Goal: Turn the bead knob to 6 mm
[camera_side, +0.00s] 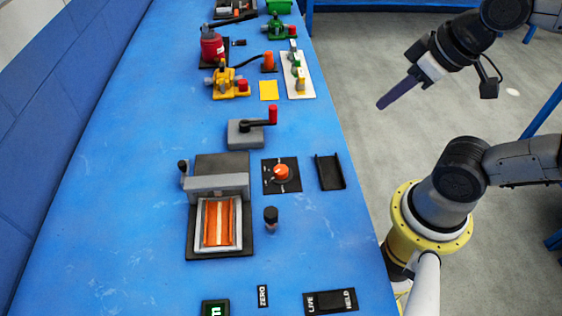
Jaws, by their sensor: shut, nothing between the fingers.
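An orange round knob (282,172) sits on a small dark square plate (270,184) with light marks around it, near the middle of the blue bench. I take it for the bead knob; its marks are too small to read, so its setting cannot be told. My gripper (382,105) is at the upper right, off the bench's right edge and above the grey floor. Its long dark fingers are together and hold nothing. It is well apart from the knob, up and to the right of it.
Left of the knob is a grey-framed device (217,184) with orange strips. A black tray (329,172) stands right of the knob, a black-topped peg (271,216) below, and a grey block with a red-tipped lever (246,132) above. Yellow, red and green devices stand farther back.

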